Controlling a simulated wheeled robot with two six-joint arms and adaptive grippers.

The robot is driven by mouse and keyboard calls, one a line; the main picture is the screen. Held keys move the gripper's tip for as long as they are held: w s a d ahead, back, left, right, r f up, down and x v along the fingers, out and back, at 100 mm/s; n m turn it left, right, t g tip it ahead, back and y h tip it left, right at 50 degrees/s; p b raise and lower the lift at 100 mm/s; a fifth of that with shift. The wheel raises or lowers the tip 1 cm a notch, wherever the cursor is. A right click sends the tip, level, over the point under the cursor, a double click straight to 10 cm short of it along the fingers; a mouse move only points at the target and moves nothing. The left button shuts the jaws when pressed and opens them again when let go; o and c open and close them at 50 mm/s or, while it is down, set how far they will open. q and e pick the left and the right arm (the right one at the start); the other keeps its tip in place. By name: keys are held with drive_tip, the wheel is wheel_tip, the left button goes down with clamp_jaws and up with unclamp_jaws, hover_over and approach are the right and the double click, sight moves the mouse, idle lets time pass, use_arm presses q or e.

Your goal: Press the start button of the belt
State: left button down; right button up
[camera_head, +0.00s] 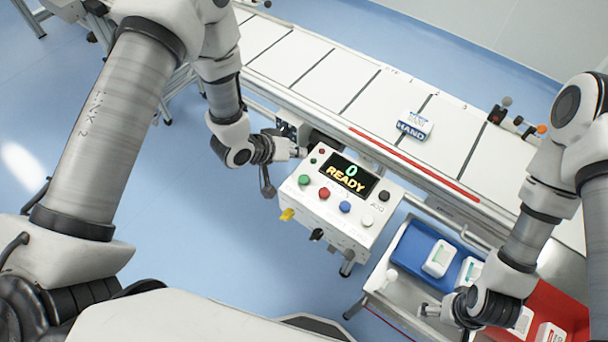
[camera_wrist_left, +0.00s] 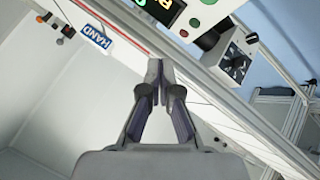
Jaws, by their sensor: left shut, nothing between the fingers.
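The belt's control box (camera_head: 335,225) is white, with a screen (camera_head: 352,176) reading "0 READY". A green button (camera_head: 304,180) is at the left of its row, then red (camera_head: 324,193), blue (camera_head: 345,206) and white (camera_head: 367,220) ones. A black knob (camera_head: 383,195) is right of the screen. My left gripper (camera_head: 300,152) is shut and empty, at the box's upper left edge, apart from the green button. In the left wrist view its fingers (camera_wrist_left: 160,72) are together, and a green button (camera_wrist_left: 194,22) shows above them. My right gripper (camera_head: 430,310) is beside the blue bin; its fingers are too small to judge.
The white belt (camera_head: 375,100) runs behind the control box, with a carton marked HAND (camera_head: 413,125) on it. A blue bin (camera_head: 408,250) and a red bin (camera_head: 565,305) with white packs stand at lower right. Blue floor (camera_head: 220,260) is clear at left.

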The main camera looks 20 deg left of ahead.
sight(301, 179)
use_arm(q)
drive_tip(key=f+b, duration=0.1)
drive_tip(key=d+f, duration=0.1)
drive_tip(key=w+f+b, duration=0.1)
drive_tip(key=shift+d+f+b, duration=0.15)
drive_tip(key=shift+f+b, duration=0.2)
drive_tip(key=shift+f, duration=0.05)
drive_tip(key=f+b, duration=0.2)
drive_tip(key=f, duration=0.1)
drive_tip(key=f+b, duration=0.1)
drive_tip(key=shift+s+a+f+b, duration=0.2)
drive_tip(key=shift+a+f+b, duration=0.05)
drive_tip(key=shift+a+b, duration=0.1)
drive_tip(key=shift+w+d+f, duration=0.15)
drive_tip(key=shift+f, duration=0.35)
use_arm(e)
wheel_tip(301, 179, down, 7)
drive_tip(key=shift+w+d+f, duration=0.2)
drive_tip(key=shift+w+d, duration=0.15)
use_arm(q)
drive_tip(key=shift+r, duration=0.1)
drive_tip(key=shift+f+b, duration=0.45)
use_arm(e)
drive_tip(key=shift+f, duration=0.25)
